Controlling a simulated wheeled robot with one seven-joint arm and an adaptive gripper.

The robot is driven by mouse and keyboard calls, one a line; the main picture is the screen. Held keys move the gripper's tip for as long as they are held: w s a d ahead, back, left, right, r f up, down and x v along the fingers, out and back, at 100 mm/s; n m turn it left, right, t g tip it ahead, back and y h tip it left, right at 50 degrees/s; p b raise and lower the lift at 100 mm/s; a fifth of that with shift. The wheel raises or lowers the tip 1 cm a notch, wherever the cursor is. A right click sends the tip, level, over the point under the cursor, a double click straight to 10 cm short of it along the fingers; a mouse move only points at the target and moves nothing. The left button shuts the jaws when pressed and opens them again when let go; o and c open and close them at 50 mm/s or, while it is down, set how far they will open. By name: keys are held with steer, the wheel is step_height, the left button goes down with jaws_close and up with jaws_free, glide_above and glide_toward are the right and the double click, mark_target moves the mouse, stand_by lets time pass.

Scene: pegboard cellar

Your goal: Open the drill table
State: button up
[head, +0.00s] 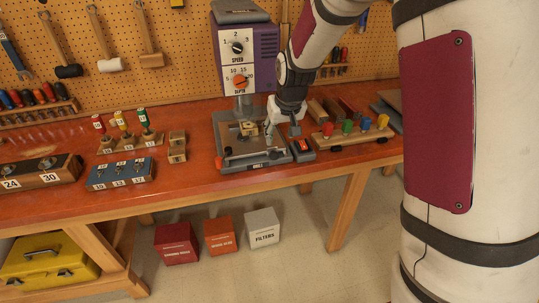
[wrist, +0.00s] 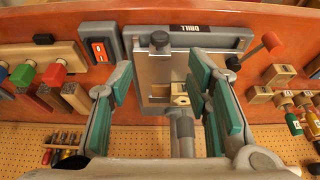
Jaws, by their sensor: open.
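The drill press (head: 253,50) is purple with a white panel marked SPEED and DEPTH. Its grey drill table (head: 235,164) sits below on the bench; in the wrist view its front edge (wrist: 218,39) carries a DRILL label. A small wooden block (head: 249,128) stands on the table, partly hidden in the wrist view (wrist: 180,95). A lever with a red knob (wrist: 273,42) is at the table's side. My gripper (head: 271,130) is open above the table, its green-padded fingers (wrist: 163,85) apart with nothing gripped.
A switch box with an orange switch (head: 302,147) stands right of the table. A blue numbered block (head: 121,174) and wooden blocks (head: 177,148) stand left. Bins and a yellow toolbox (head: 45,262) sit below the bench.

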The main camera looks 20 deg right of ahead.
mark_target(275, 154)
steer(key=x, duration=1.3)
steer(key=shift+s+p, duration=0.1)
steer(key=shift+p, duration=0.3)
steer(key=shift+r, duration=0.1)
jaws_close()
